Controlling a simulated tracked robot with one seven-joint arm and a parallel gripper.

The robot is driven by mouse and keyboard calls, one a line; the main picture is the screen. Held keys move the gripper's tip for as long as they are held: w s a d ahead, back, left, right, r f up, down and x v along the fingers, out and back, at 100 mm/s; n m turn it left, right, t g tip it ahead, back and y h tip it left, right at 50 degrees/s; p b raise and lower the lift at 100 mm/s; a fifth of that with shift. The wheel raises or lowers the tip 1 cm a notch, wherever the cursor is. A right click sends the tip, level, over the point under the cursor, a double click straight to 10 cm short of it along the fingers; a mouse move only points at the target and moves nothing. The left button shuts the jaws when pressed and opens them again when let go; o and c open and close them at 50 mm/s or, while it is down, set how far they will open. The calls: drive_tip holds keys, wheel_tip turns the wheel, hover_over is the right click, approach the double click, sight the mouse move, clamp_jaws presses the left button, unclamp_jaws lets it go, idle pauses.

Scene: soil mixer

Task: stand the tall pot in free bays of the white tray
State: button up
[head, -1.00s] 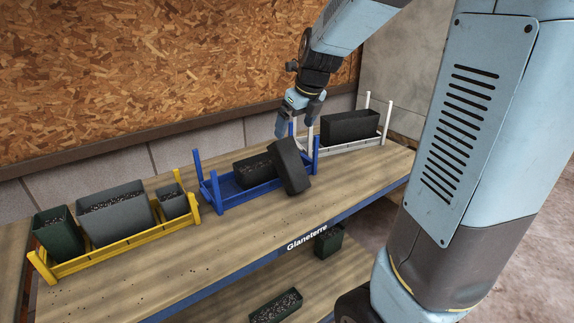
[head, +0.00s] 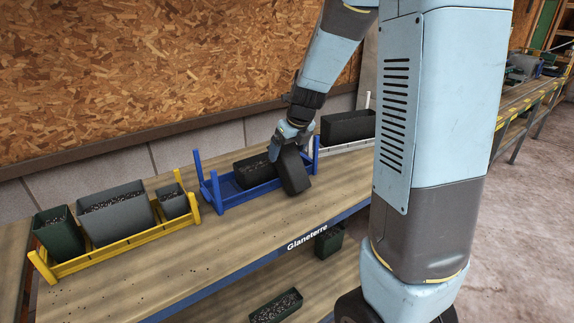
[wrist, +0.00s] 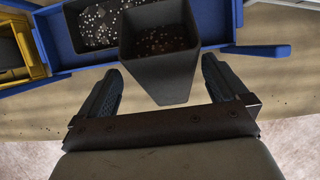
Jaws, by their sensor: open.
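A dark tall pot (head: 294,172) leans tilted at the right end of the blue tray (head: 232,194). My gripper (head: 287,143) is open at the pot's upper part. In the wrist view the soil-filled pot (wrist: 160,78) lies ahead of and partly between the open fingers, with a visible gap on each side. The white tray (head: 342,148) stands behind to the right, with a long black pot (head: 347,126) in it. My arm hides the white tray's right part, so its free bays cannot be made out.
A second dark pot (head: 252,170) sits in the blue tray, close beside the tall pot. The yellow tray (head: 125,240) at left holds a green pot (head: 58,234) and two grey pots. The bench front is clear. Green pots (head: 276,307) stand on the lower shelf.

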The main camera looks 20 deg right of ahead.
drive_tip(key=shift+d+x, duration=0.1)
drive_tip(key=shift+x, duration=0.95)
drive_tip(key=shift+d+x, duration=0.15)
drive_tip(key=shift+x, duration=0.9)
drive_tip(key=shift+s, duration=0.1)
drive_tip(key=shift+c, duration=0.3)
drive_tip(key=c, duration=1.2)
